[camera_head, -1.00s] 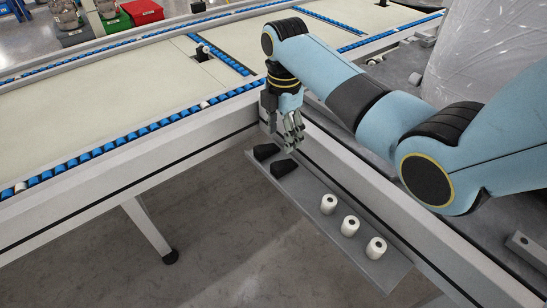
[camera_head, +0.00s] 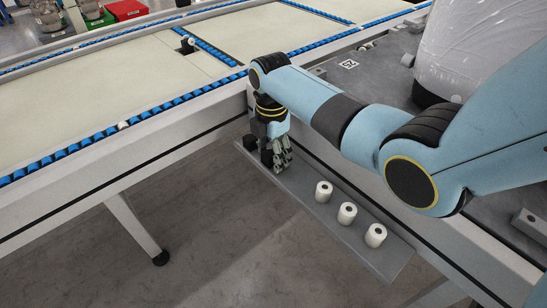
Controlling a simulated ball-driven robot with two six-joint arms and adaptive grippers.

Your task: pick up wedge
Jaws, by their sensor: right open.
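Two small black wedges lie at the far end of a narrow grey shelf (camera_head: 300,199). One black wedge (camera_head: 250,142) shows to the left of my right gripper. The other black wedge (camera_head: 266,157) is right beside the fingers and partly hidden by them. My right gripper (camera_head: 280,167) is open and points down, low over the shelf. I cannot tell whether its fingers touch the wedge. My left gripper is not in view.
Several white hollow cylinders, such as the middle one (camera_head: 347,213), stand along the near part of the shelf. A plastic-wrapped load (camera_head: 475,45) stands behind my right arm.

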